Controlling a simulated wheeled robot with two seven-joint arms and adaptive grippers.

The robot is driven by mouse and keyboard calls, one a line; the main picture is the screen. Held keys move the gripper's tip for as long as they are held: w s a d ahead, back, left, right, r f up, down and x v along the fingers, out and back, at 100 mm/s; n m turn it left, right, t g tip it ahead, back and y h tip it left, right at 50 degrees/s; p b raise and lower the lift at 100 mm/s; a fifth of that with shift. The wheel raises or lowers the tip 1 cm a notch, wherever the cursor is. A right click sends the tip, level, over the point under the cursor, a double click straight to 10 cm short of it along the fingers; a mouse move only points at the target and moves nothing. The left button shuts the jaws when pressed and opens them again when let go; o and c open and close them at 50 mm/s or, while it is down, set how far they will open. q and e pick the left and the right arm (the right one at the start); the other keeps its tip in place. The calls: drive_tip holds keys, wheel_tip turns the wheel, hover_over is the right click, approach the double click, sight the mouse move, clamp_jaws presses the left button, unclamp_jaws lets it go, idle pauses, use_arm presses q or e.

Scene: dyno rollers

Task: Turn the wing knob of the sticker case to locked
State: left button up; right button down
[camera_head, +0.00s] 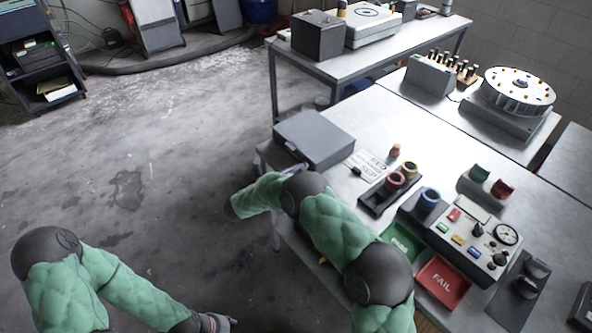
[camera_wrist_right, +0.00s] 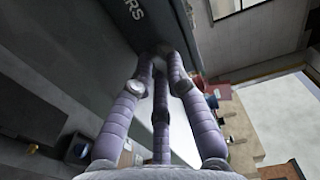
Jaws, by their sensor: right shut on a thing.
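The sticker case (camera_head: 318,136) is a grey box with a closed lid at the left edge of the work table. In the right wrist view its dark front face (camera_wrist_right: 75,50) carries lettering ending in "ERS". My right gripper (camera_head: 295,169) is at the case's front side, partly hidden by my own arm. In the right wrist view its fingers (camera_wrist_right: 161,56) come together on the wing knob at the case face. The fingers cover the knob, so its angle cannot be read. My left gripper (camera_head: 220,323) is low over the floor, away from the table, its fingers too small to judge.
Right of the case lie printed cards (camera_head: 369,164), a dark tray with rings (camera_head: 389,188), a green tray (camera_head: 402,243) and a red FAIL tray (camera_head: 443,283). A control box (camera_head: 470,240) stands farther right.

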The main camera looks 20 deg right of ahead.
drive_tip(key=c, duration=1.2)
unclamp_jaws()
use_arm(q)
drive_tip(key=shift+f, duration=0.15)
